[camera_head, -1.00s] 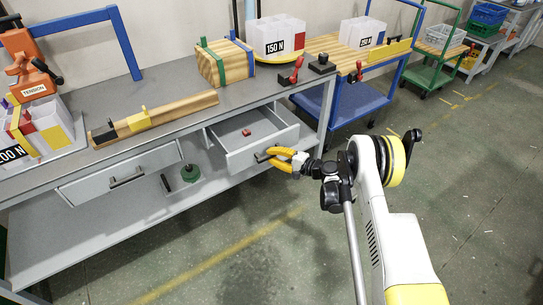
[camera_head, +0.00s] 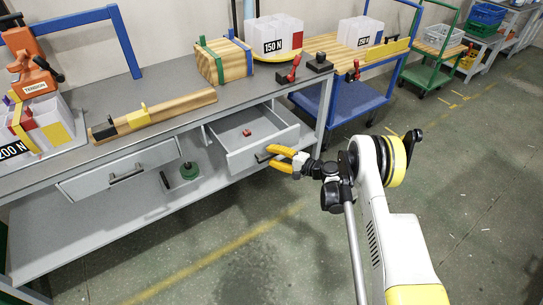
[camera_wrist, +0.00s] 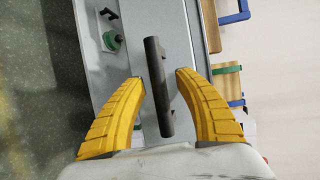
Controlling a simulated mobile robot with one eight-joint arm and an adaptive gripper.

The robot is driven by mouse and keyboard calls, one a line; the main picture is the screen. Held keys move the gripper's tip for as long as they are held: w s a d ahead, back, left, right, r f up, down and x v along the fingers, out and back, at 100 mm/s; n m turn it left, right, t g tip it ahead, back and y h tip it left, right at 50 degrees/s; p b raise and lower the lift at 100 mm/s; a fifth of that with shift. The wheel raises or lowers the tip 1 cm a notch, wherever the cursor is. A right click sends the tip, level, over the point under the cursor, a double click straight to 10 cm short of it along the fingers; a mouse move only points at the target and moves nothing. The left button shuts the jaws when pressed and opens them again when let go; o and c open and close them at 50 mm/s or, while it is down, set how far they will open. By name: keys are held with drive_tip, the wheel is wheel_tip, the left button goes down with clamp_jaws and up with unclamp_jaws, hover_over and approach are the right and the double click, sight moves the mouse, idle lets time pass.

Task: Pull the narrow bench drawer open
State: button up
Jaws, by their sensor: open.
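The narrow grey bench drawer (camera_head: 285,141) stands pulled out under the right end of the workbench in the head view, with a small red block (camera_head: 247,132) inside. Its dark bar handle (camera_wrist: 158,85) shows upright in the wrist view, between my gripper's two yellow fingers. My gripper (camera_head: 272,157) is open at the drawer's front in the head view. The fingertips (camera_wrist: 158,77) lie on either side of the handle with gaps visible. In the head view the fingers partly hide the handle.
A wider drawer (camera_head: 75,187) is shut at the left. A green round object (camera_head: 189,171) sits on the lower shelf. The benchtop (camera_head: 160,83) holds a wooden beam, a strapped wood block and bins. Open floor lies in front.

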drive_tip(key=v, duration=1.2)
drive_tip(key=s+r+n+g+h, duration=0.1)
drive_tip(key=s+r+n+h, duration=0.2)
drive_tip(key=r, duration=0.8)
drive_tip(key=s+r+g+h, duration=0.1)
drive_tip(key=s+r+h, duration=0.25)
drive_tip(key=r, duration=0.85)
drive_tip(key=s+d+r+n+h, duration=0.1)
drive_tip(key=s+d+h, duration=0.1)
drive_tip(key=s, duration=0.7)
drive_tip(key=s+d+r+n+h, duration=0.2)
drive_tip(key=s+d, duration=0.2)
drive_tip(key=s, duration=0.6)
drive_tip(key=s+d+r+n+h, duration=0.1)
drive_tip(key=s+d+r+h, duration=0.1)
drive_tip(key=s, duration=0.7)
drive_tip(key=shift+s+d+t+h, duration=0.2)
drive_tip(key=shift+d+t+h, duration=0.15)
drive_tip(key=shift+d, duration=0.45)
